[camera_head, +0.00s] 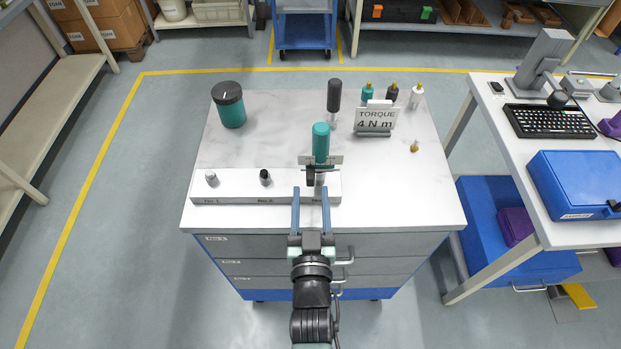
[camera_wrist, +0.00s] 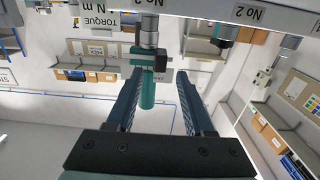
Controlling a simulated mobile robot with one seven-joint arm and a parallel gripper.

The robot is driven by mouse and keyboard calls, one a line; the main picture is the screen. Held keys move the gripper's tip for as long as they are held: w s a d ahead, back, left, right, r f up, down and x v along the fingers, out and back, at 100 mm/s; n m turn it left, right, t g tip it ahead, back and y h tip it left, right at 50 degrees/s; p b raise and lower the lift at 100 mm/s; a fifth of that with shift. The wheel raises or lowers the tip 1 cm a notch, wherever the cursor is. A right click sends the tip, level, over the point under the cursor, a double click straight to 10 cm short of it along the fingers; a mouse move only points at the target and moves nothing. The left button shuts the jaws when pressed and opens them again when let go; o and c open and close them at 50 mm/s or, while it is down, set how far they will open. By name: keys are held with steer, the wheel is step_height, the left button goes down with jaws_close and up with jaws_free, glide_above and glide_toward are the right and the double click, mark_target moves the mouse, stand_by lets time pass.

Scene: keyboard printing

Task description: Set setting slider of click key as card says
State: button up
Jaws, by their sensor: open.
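The click key (camera_head: 321,140) has a teal handle and stands upright at the right end of a white rack (camera_head: 230,188). A pale scale plate (camera_head: 333,159) and a dark slider-like part (camera_head: 311,175) show below the handle. The setting is too small to read. The card (camera_head: 377,117) behind it reads "TORQUE 4 N m". My gripper (camera_head: 311,190) is open and empty at the rack's front, near the key. In the wrist view the key's teal handle (camera_wrist: 147,92) shows between the fingers of my gripper (camera_wrist: 160,74), touching neither visibly.
A grey knob (camera_head: 211,178) and a black one (camera_head: 265,177) stand in the rack. A black-handled tool (camera_head: 334,95), several small bottles (camera_head: 392,93), a brass piece (camera_head: 414,147) and a teal jar (camera_head: 231,108) stand behind. The worktop's right front is clear.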

mark_target(311, 182)
steer(key=shift+w, duration=1.95)
jaws_close()
